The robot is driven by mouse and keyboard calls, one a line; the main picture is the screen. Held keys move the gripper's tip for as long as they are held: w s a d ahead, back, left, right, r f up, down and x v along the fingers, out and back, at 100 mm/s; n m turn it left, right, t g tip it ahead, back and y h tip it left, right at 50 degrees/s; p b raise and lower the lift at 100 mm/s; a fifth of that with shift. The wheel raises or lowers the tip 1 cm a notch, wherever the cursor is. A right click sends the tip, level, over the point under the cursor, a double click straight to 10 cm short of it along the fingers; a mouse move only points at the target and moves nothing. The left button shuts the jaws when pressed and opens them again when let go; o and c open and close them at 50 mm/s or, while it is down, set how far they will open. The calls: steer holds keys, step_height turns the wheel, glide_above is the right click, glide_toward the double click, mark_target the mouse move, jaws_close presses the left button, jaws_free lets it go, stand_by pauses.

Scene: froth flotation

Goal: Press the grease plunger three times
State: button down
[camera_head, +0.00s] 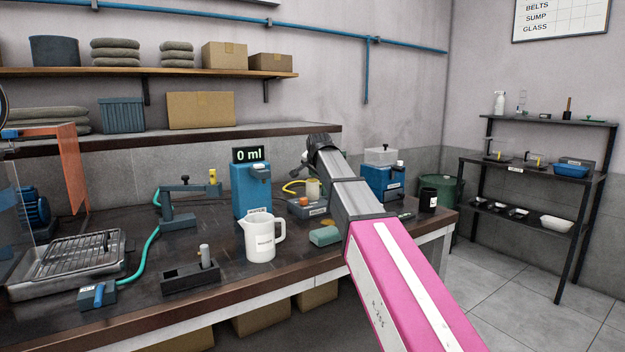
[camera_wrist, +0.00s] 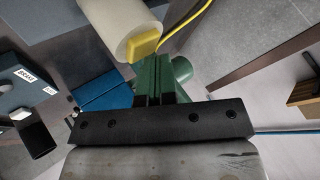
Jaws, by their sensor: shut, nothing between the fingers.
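I cannot tell for sure which part is the grease plunger. A cream cylinder (camera_head: 313,188) stands on a small grey unit (camera_head: 306,208) with an orange-red part and a yellow hose (camera_head: 292,187). In the wrist view a large cream cylinder (camera_wrist: 150,28) with a yellow block (camera_wrist: 146,44) at its end lies just beyond my fingers; it looks like the same one.
A white jug (camera_head: 262,238), a green sponge (camera_head: 323,236) and a blue dispenser (camera_head: 252,190) reading 0 ml stand left of my arm. A blue unit (camera_head: 384,182) and a black cup (camera_head: 428,199) stand right of it. A green drum (camera_head: 446,188) is beyond the bench.

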mark_target(314, 179)
steer(key=shift+r, duration=0.85)
steer(key=shift+r, duration=0.15)
steer(key=shift+r, duration=2.4)
stand_by(0.5)
step_height(314, 179, up, 4)
steer(key=shift+f, duration=0.15)
stand_by(0.4)
steer(key=shift+f, duration=4.4)
